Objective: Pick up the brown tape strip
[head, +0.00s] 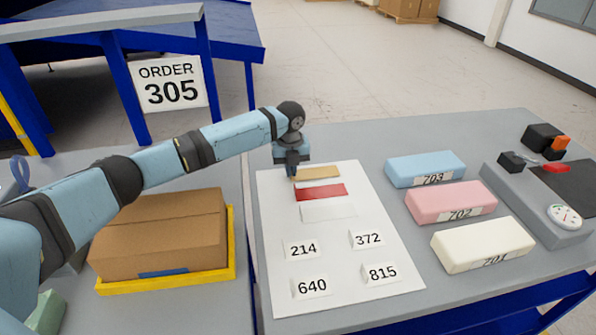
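The brown tape strip (320,173) is a flat tan strip at the top of a white sheet (275,228) on the grey table. My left gripper (293,172) points down at the strip's left end. Its fingertips are small and dark, and I cannot tell whether they touch the strip or are open or shut. A red strip (321,192) and a white strip (328,212) lie below the brown one on the same sheet. My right gripper is not in view.
Number labels, such as 214 (303,250), lie on the sheet's lower half. Blue (425,166), pink (450,200) and cream (483,243) foam blocks stand to the right, beside a grey device with a gauge (564,216). A cardboard box (160,232) sits in a yellow tray (166,284) at left.

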